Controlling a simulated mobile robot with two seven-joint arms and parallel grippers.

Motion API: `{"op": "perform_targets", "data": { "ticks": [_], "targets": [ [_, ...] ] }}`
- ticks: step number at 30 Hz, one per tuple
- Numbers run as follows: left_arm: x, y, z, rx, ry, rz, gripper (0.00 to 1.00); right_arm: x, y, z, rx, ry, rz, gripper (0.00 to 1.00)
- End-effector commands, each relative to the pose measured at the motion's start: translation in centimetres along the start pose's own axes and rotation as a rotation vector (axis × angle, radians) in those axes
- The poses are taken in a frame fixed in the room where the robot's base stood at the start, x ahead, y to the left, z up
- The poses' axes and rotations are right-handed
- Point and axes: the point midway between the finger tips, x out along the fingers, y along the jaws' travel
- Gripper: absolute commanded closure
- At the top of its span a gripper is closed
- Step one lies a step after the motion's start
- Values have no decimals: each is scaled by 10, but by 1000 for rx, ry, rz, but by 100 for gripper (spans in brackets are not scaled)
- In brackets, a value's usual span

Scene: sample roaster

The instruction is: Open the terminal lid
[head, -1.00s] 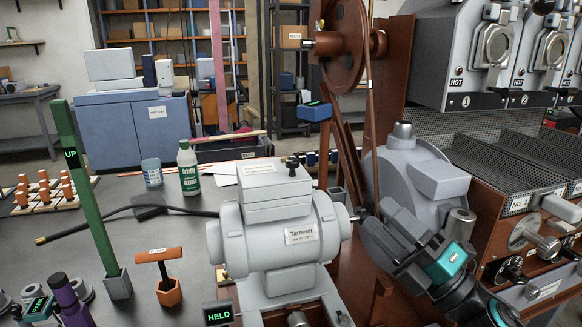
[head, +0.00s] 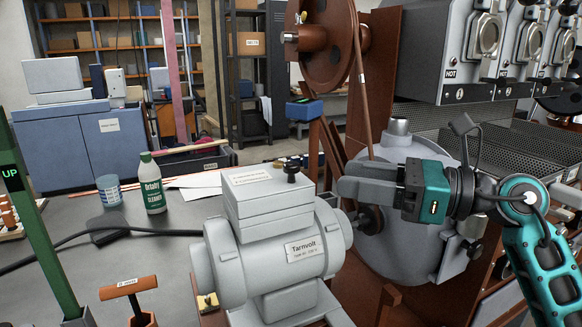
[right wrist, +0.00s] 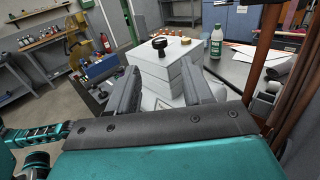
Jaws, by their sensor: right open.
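The terminal lid (head: 262,184) is the pale grey top of the box on the grey motor (head: 285,255) labelled "Tarnvolt". It looks closed, and a black knob (head: 292,172) stands at its right rear corner. My right gripper (head: 343,184) is just right of the box, pointing left toward it, and touches nothing I can make out. In the right wrist view, the gripper (right wrist: 160,92) is open and empty, with the lid (right wrist: 165,53) and its knob (right wrist: 159,45) beyond the fingers. My left gripper is not in view.
A brown flywheel and belt frame (head: 335,60) stands behind the motor. A green "UP" lever (head: 35,215) and an orange T-handle (head: 127,287) are at left. A cleaner bottle (head: 152,185) and blue-white cup (head: 109,190) stand on the bench. The roaster drum (head: 395,230) is below my right gripper.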

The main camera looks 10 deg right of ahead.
Motion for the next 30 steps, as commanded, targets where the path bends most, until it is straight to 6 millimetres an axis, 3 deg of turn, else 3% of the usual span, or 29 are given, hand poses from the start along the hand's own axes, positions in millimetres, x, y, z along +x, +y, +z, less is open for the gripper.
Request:
{"op": "perform_targets", "data": {
  "ticks": [9, 15, 28, 30],
  "targets": [
    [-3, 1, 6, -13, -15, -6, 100, 68, 0, 2, 6, -6, 3, 50],
    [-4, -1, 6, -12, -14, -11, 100, 95, 0, 1, 5, -4, 1, 50],
    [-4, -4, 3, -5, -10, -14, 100, 104, 0, 0, 4, -2, 0, 50],
    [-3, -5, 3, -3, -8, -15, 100, 104, 0, 0, 4, -2, 0, 56]
  ]
}}
